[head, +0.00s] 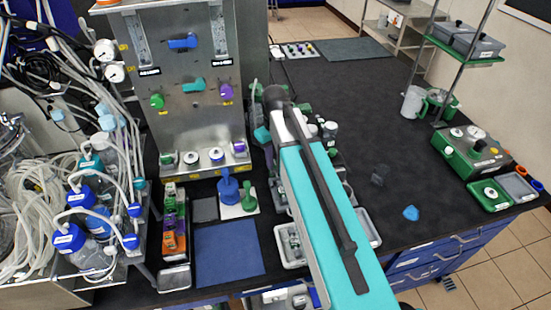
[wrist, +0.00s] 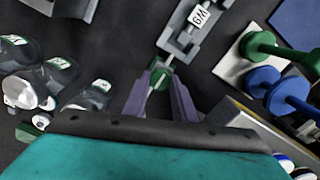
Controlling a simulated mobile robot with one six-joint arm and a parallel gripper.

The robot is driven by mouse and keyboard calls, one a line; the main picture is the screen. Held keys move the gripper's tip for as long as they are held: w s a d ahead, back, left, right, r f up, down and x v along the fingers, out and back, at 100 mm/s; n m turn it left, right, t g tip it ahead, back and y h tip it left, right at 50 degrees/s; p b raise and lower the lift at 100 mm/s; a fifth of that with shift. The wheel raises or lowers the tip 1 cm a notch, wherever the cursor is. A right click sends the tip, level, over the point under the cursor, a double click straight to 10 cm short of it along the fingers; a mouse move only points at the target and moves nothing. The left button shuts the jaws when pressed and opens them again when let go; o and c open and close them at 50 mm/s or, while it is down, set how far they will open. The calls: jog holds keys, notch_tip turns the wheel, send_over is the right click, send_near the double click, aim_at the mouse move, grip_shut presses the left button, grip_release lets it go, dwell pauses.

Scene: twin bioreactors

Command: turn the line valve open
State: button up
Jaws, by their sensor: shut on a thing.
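My gripper (wrist: 160,92) shows in the wrist view with its two purple-grey fingers shut on a small green piece (wrist: 159,78). The green piece sits at the near end of a grey fixture (wrist: 176,42) with a white label. I cannot tell whether the green piece is the line valve's handle, nor which way it is turned. In the head view my teal arm hides the gripper and what it holds. A steel panel there carries a blue handle (head: 183,42), a teal handle (head: 193,86), a green knob (head: 157,101) and a purple knob (head: 226,92).
In the wrist view, clear bottles (wrist: 70,75) stand left of the gripper, and green (wrist: 262,45) and blue (wrist: 290,90) spool-shaped pieces stand to the right. In the head view, tubing (head: 45,170) crowds the left. The dark bench (head: 350,120) is mostly clear at right.

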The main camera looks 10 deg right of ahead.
aim_at(275, 162)
dwell(0.3)
jog(key=o, duration=1)
jog(key=shift+o, duration=0.2)
notch_tip(275, 162, up, 14)
jog(key=b, duration=0.3)
jog(key=shift+s+f, duration=0.15)
dwell(0.6)
